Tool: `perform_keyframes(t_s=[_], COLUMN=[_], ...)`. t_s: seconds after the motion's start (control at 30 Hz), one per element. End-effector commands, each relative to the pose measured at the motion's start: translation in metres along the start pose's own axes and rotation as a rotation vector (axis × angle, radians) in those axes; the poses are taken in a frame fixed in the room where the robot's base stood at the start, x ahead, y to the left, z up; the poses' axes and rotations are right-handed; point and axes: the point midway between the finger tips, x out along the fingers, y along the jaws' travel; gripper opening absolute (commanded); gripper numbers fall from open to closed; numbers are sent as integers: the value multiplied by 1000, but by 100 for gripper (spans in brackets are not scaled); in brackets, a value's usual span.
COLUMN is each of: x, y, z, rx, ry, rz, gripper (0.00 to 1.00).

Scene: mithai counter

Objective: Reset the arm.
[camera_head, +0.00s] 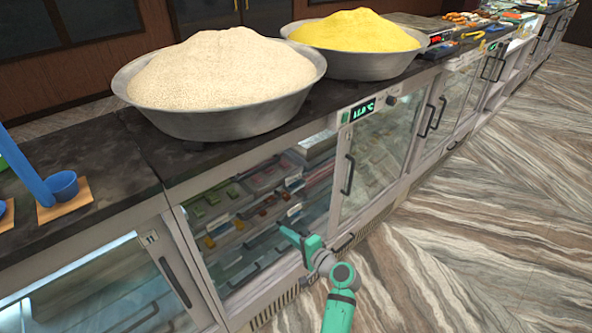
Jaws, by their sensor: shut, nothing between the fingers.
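My gripper (283,231) is at the end of my green arm, in the lower middle of the head view. It is small in the picture, shut and empty. It is in front of the glass-fronted counter case (215,262), below the countertop level. I cannot tell how far it is from the glass, or whether it touches anything. The arm comes up from the bottom edge and bends left to the gripper.
A metal bowl of pale grain (225,122) and one of yellow powder (370,66) stand on the dark countertop (70,155). A blue ladle (62,186) rests on a wooden board (75,208) at left. Door handles (348,175) jut out. The floor (480,240) is clear at right.

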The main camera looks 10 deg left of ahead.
Motion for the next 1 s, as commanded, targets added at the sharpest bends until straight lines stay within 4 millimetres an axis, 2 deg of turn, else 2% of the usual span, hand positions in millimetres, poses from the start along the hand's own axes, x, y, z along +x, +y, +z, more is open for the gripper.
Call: perform_keyframes(t_s=[0.17,0.27,0.37,0.5,0.7,0.83,1.0], x=[-2,-7,-20,-50,-102,-140,-191], y=[10,33,67,115,165,187,201], z=[3,15,31,54,86,110,143], rx=[-4,-21,-54,-120,-238,-326,-455], ry=[13,45,102,195,317,383,454], rz=[12,41,88,166,273,340,421], gripper=[0,0,0,0,0,0,0])
